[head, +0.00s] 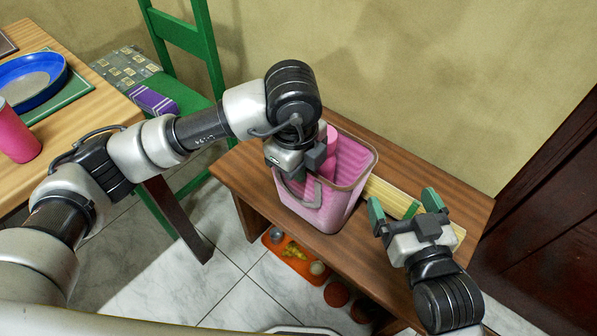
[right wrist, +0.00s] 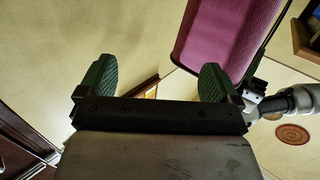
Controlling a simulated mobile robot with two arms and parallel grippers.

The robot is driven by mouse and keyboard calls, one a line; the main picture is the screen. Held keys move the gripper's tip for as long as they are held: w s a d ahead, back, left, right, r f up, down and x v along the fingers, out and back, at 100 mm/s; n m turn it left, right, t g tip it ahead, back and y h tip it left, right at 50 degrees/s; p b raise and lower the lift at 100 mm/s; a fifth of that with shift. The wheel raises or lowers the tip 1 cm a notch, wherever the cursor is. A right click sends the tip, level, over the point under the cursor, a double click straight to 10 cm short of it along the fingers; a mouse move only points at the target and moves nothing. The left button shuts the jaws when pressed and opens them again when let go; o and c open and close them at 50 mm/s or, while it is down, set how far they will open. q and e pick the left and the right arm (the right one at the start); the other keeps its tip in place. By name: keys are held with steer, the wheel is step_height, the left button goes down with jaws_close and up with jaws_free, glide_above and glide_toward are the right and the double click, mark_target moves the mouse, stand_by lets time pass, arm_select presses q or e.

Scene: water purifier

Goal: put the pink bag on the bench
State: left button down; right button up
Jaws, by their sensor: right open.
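The pink bag (head: 311,210) is upright over the left-middle of the wooden bench (head: 262,171), and looks to stand on it; I cannot tell if its base fully touches. A grey handle hangs on its near side. My left gripper (head: 300,172) is at the bag's near left rim; its fingertips are hidden, so its grip is unclear. The right wrist view shows the bag's pink side (right wrist: 222,40) at the top. My right gripper (head: 405,205) is open and empty over the bench's right part, right of the bag. Its green fingers also show in the right wrist view (right wrist: 155,82).
A yellow slatted item (head: 388,194) lies on the bench, partly behind my right gripper. An orange mat (head: 291,256) with small items is on the floor below. A green chair (head: 190,95) and a table (head: 95,107) with dishes stand at left.

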arm_select(q)
steer(key=shift+f, duration=0.35)
arm_select(e)
steer(key=shift+w+a+r+t+y, duration=0.15)
steer(key=shift+r+t+y, duration=0.25)
steer(key=shift+r+t, duration=0.5)
arm_select(q)
steer(key=shift+f, duration=0.1)
arm_select(e)
steer(key=shift+r, duration=0.25)
arm_select(q)
steer(key=c, duration=1.3)
jaws_free()
steer(key=shift+c, duration=0.2)
arm_select(e)
steer(key=shift+a+r, duration=0.1)
